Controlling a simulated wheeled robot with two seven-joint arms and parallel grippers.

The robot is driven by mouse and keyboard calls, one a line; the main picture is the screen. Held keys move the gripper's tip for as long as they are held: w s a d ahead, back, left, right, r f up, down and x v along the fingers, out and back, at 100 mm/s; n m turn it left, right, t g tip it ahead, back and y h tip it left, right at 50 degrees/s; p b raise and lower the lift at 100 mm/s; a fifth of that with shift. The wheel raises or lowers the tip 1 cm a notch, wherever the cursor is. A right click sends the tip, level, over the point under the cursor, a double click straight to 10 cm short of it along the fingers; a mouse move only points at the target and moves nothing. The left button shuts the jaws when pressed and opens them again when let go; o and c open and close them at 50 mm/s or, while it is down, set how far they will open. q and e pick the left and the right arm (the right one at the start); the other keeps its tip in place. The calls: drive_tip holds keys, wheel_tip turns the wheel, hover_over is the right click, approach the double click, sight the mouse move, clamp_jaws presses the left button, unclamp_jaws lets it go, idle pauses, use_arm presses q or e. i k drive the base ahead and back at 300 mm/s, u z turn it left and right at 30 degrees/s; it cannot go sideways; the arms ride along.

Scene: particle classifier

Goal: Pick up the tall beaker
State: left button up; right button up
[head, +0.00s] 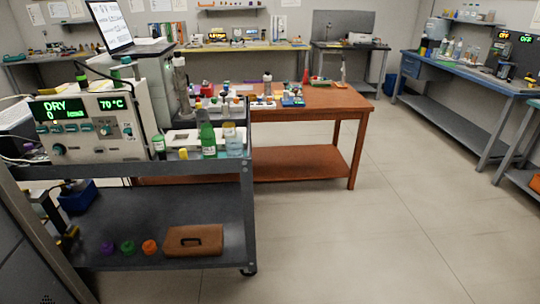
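A clear glass beaker (235,143) stands on the top of a dark cart (245,166), near its right edge. It is small in the head view, and I cannot tell for sure that it is the tall beaker. A green bottle (208,138) stands just to its left, and a pale-topped vessel (229,129) shows close beside or behind it. Neither of my grippers is in view.
A drying unit (95,122) reading 70 °C fills the cart's left side. A small green bottle (159,146) stands by it. A brown case (193,240) lies on the lower shelf. A cluttered wooden table (330,98) stands behind. The floor (400,220) to the right is clear.

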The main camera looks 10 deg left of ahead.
sight(234, 140)
drive_tip(key=z, duration=2.1)
drive_tip(key=i, duration=0.2)
drive_tip(key=u, duration=1.35)
drive_tip(key=i, duration=2.05)
drive_tip(key=u, duration=1.75)
drive_tip(key=i, duration=0.65)
drive_tip(key=u, duration=0.65)
